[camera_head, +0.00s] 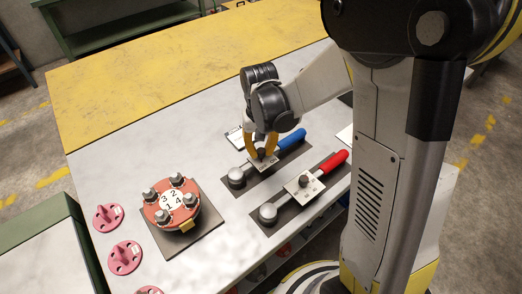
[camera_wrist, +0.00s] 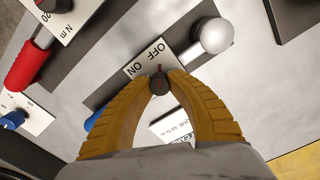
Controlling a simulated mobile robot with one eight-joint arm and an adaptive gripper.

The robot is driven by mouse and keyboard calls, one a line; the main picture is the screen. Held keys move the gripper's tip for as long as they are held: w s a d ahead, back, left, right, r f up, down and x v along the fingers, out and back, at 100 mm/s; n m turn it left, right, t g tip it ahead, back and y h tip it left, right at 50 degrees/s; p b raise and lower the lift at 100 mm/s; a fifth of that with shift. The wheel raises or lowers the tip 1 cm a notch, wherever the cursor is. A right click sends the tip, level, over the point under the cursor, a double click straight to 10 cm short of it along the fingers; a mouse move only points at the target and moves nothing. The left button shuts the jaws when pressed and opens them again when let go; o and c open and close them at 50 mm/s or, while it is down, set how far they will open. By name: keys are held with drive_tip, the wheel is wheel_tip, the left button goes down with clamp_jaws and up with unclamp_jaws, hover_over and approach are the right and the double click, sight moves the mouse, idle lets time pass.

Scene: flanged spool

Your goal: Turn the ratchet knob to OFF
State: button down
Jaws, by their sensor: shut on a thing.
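The ratchet knob (camera_wrist: 160,84) is a small dark knob with a red mark, on a white plate (camera_wrist: 146,60) lettered OFF and ON. The red mark points up towards the lettering; I cannot tell exactly which word it meets. My gripper (camera_wrist: 160,80) is shut on the knob, with a yellow finger on each side. In the head view my gripper (camera_head: 262,150) stands over the blue-handled wrench (camera_head: 291,140), which lies on a dark mat. The wrench's round silver head (camera_wrist: 213,36) is up and right of the knob.
A red-handled wrench (camera_head: 333,162) with its own knob (camera_head: 304,180) lies in front. A red flanged spool (camera_head: 165,211) with numbered bolts stands to the left, with pink flanged pieces (camera_head: 107,217) beyond it. The yellow bench top (camera_head: 150,75) behind is clear.

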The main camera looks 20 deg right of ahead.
sight(260, 150)
drive_tip(key=c, duration=1.2)
unclamp_jaws()
wheel_tip(260, 150, up, 12)
drive_tip(key=shift+a, duration=0.1)
drive_tip(key=s+r+n+t, duration=0.1)
drive_tip(key=s+r+t, duration=0.1)
drive_tip(key=s, duration=0.4)
drive_tip(key=s+r+t, duration=0.2)
drive_tip(key=s+t, duration=0.3)
drive_tip(key=s, duration=0.1)
drive_tip(key=shift+s+n, duration=0.35)
drive_tip(key=shift+n, duration=0.05)
